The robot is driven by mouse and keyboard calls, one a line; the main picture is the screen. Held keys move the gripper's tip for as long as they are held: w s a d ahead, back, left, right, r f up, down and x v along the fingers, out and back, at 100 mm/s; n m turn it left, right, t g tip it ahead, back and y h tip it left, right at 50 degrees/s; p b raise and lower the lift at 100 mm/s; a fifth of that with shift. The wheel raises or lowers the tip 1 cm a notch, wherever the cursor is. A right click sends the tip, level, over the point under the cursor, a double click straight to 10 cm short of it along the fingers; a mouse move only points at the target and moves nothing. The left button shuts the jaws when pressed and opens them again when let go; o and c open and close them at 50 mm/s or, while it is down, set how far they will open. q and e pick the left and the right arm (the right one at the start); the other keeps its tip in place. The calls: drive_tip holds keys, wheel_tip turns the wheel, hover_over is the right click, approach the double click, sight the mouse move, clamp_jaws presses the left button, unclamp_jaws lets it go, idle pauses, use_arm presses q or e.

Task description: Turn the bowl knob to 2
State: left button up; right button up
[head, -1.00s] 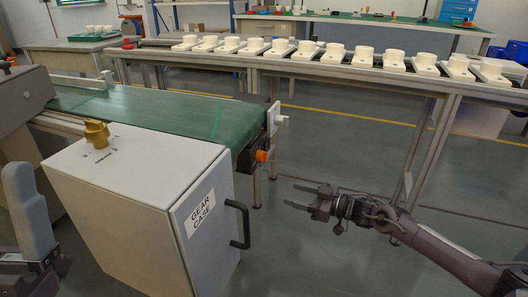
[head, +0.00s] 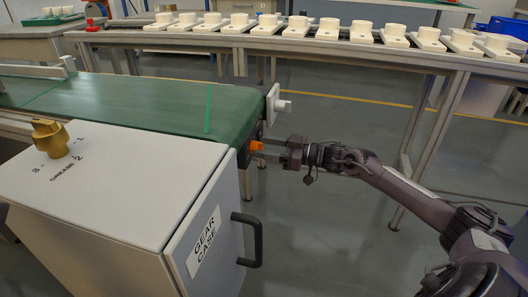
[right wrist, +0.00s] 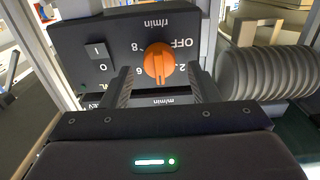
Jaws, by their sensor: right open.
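An orange knob (head: 257,146) sits at the near end of the green conveyor. It also shows in the right wrist view (right wrist: 158,62) on a dark panel (right wrist: 110,45) marked OFF and with several numbers. The digit it points at is unclear. My right gripper (head: 270,150) is open at the orange knob; in the right wrist view its fingers (right wrist: 162,88) are on either side of it, and contact cannot be told. A brass knob (head: 50,138) stands on the gear case (head: 120,185), by the numbers 1, 2, 3 and the word GREASE. No bowl label is readable. My left gripper is out of view.
The green conveyor (head: 130,103) runs behind the gear case. A black handle (head: 256,240) sticks out of the case's side, below my right gripper. A long rack (head: 400,60) of white parts stands behind. A rocker switch (right wrist: 97,50) sits beside the orange knob.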

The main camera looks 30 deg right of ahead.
drive_tip(key=shift+w+a, duration=0.35)
drive_tip(key=shift+w, duration=0.1)
drive_tip(key=c, duration=1)
drive_tip(key=shift+n, duration=0.3)
